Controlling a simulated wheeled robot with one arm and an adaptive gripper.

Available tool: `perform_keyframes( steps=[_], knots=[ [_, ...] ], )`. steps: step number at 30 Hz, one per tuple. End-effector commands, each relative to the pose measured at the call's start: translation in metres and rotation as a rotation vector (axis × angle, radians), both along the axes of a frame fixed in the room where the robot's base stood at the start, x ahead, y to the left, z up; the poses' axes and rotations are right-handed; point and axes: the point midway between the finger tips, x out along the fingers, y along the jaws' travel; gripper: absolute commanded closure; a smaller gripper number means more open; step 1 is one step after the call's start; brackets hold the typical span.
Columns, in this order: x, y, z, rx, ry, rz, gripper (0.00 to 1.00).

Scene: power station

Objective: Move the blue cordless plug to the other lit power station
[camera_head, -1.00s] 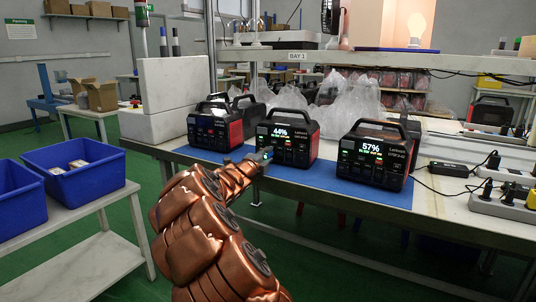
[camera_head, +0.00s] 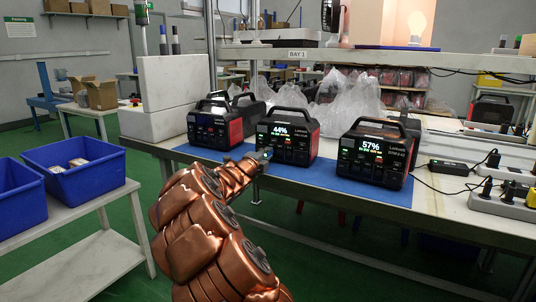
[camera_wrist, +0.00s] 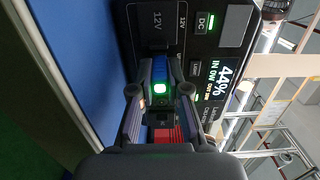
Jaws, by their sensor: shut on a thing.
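My gripper (camera_head: 262,157) is shut on the blue cordless plug (camera_wrist: 160,69), which has a glowing green light on its near end. The plug is at the front of the middle power station (camera_head: 287,137), whose lit screen reads 44%. That station's dark front panel (camera_wrist: 185,75) fills much of the wrist view. I cannot tell whether the plug is seated in a socket there. The right power station (camera_head: 373,153) is lit and reads 57%. The left power station (camera_head: 214,122) shows no lit percentage.
The stations stand on a blue mat (camera_head: 325,186) on the workbench. A black adapter (camera_head: 449,168) and a power strip (camera_head: 508,206) with cables lie to the right. Blue bins (camera_head: 82,177) stand on a side table at the left. Clear plastic bags (camera_head: 350,100) lie behind.

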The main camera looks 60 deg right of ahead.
Motion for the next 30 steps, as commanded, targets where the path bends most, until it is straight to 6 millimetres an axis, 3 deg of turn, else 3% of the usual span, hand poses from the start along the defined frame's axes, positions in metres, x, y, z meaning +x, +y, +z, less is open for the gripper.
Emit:
perform_keyframes(
  steps=[30],
  knots=[
    [-0.002,0.024,0.001,-0.001,0.0,0.001,1.0]
  ],
)
